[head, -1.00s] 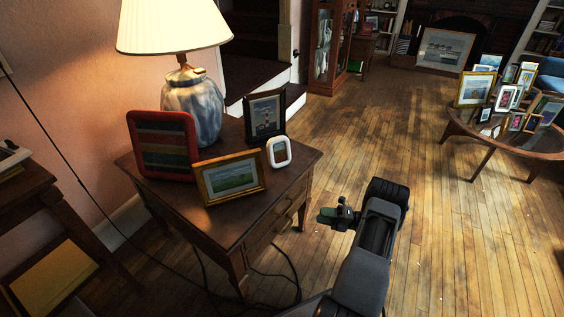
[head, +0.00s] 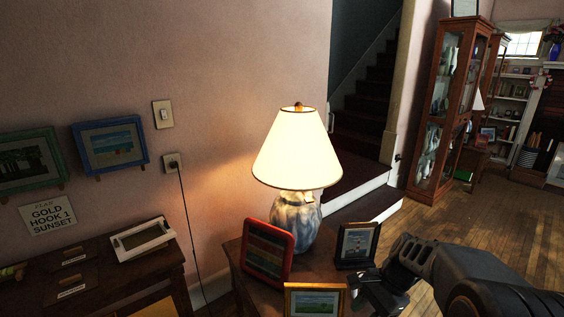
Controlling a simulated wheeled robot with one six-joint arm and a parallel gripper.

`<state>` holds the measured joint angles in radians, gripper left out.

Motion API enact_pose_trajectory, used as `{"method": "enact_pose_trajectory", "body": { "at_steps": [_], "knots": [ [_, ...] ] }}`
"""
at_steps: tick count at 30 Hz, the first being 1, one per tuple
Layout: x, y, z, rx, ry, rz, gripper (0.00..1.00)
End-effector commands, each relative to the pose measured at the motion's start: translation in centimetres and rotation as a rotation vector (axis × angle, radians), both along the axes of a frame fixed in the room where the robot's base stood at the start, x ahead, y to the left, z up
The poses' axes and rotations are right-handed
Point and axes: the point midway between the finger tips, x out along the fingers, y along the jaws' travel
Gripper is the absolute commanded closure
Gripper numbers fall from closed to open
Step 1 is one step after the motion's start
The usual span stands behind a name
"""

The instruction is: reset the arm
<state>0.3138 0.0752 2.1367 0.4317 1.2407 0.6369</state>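My arm reaches in from the lower right of the head view. My gripper (head: 383,294) is at its end, beside the right edge of the side table and close to the black-framed lighthouse picture (head: 357,244). I cannot tell whether it touches anything. Its fingers are dark and partly hidden by the wrist, so their opening is unclear. I see nothing clearly held in it.
The side table (head: 236,272) bears a lit lamp (head: 299,152), a red frame (head: 268,251) and a gold frame (head: 314,301). A desk (head: 97,261) with a white frame (head: 142,239) stands left. A glass cabinet (head: 447,113) stands right. Open floor (head: 496,222) lies at right.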

Motion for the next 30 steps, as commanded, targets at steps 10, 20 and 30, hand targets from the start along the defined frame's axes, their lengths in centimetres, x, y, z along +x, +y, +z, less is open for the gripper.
{"method": "enact_pose_trajectory", "body": {
  "at_steps": [10,20,30],
  "knots": [
    [-5.6,2.7,13.4,-0.382,-0.512,0.803,0.62],
    [-7.0,3.1,16.1,-0.512,-0.657,1.068,0.62],
    [-7.0,3.1,16.1,-0.512,-0.657,1.068,0.62]
  ]
}}
